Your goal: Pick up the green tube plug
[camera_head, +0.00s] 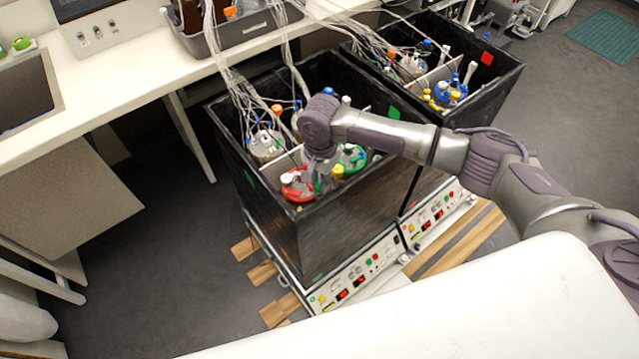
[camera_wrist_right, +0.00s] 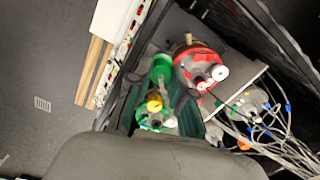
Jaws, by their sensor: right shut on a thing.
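The green tube plug (camera_wrist_right: 161,66) shows in the right wrist view between the fingertips of my right gripper (camera_wrist_right: 160,78), which is shut on it. In the head view my right gripper (camera_head: 320,167) points down into the front black box, between a red-lidded vessel (camera_head: 298,184) and a green-lidded vessel (camera_head: 352,157). The plug is mostly hidden by the gripper there. In the wrist view the green-lidded vessel (camera_wrist_right: 152,120) with a yellow cap lies beyond the fingers. The red-lidded vessel (camera_wrist_right: 203,65) is beside them. My left gripper is not in view.
The front black box (camera_head: 345,225) has high walls and a light divider close around the gripper. Cables (camera_head: 232,75) hang into it from the bench (camera_head: 110,80). A second black box (camera_head: 490,88) with more vessels stands behind to the right.

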